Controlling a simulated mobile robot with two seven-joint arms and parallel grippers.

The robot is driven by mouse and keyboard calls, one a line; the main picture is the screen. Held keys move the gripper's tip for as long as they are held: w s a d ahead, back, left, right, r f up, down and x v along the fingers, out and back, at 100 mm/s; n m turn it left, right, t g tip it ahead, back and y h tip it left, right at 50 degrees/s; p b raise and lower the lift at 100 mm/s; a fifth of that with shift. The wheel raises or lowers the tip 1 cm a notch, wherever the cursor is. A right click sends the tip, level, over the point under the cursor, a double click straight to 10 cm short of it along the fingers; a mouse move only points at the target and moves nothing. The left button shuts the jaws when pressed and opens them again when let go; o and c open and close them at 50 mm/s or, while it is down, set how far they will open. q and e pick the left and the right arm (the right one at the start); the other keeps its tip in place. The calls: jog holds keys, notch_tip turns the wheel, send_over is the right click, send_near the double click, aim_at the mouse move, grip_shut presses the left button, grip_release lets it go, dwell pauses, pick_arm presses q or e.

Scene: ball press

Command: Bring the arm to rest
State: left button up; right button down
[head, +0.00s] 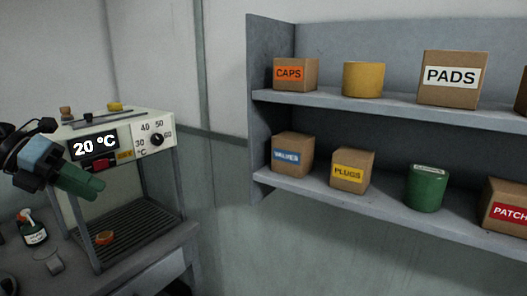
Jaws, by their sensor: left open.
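My left gripper (88,186), with a blue wrist and green end, comes in from the left edge. It is open, and I see nothing held in it. It hangs in front of the left side of the ball press (154,125), clear of the display panel's right part. The press is a pale box on grey posts, with a display reading 20 °C and a dial marked 30 to 60. A small orange ring-like thing (105,238) lies on its slatted base. My right gripper is not in view.
A bottle (34,232) and a small glass (50,262) stand on the bench left of the press. A grey wall shelf (330,192) at right holds labelled boxes, a yellow tub (363,79) and a green tin (427,190). Bare wall lies between press and shelf.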

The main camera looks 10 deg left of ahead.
pick_arm(q)
notch_tip(320, 180, down, 29)
jog(key=s+d+n+t+p, duration=0.1)
jog(key=s+n+t, duration=0.2)
jog(key=n+t, duration=1)
jog(key=s+d+f+n+g+y, duration=0.2)
jog(key=s+d+f+n, duration=0.15)
jog(key=f+n, duration=0.35)
jog(key=s+d+f+n+g+y, duration=0.2)
jog(key=s+f+n+y, duration=0.1)
jog(key=s+f+n, duration=0.3)
jog(key=s+d+f+n+g+y+p, duration=0.1)
jog(key=s+d+f+n+g, duration=0.4)
jog(key=s+d+f+n, duration=0.4)
jog(key=s+d+f, duration=0.2)
jog(key=s+d, duration=0.2)
jog(key=s, duration=0.1)
jog(key=shift+d+n+y, duration=0.3)
jog(key=shift+d, duration=0.1)
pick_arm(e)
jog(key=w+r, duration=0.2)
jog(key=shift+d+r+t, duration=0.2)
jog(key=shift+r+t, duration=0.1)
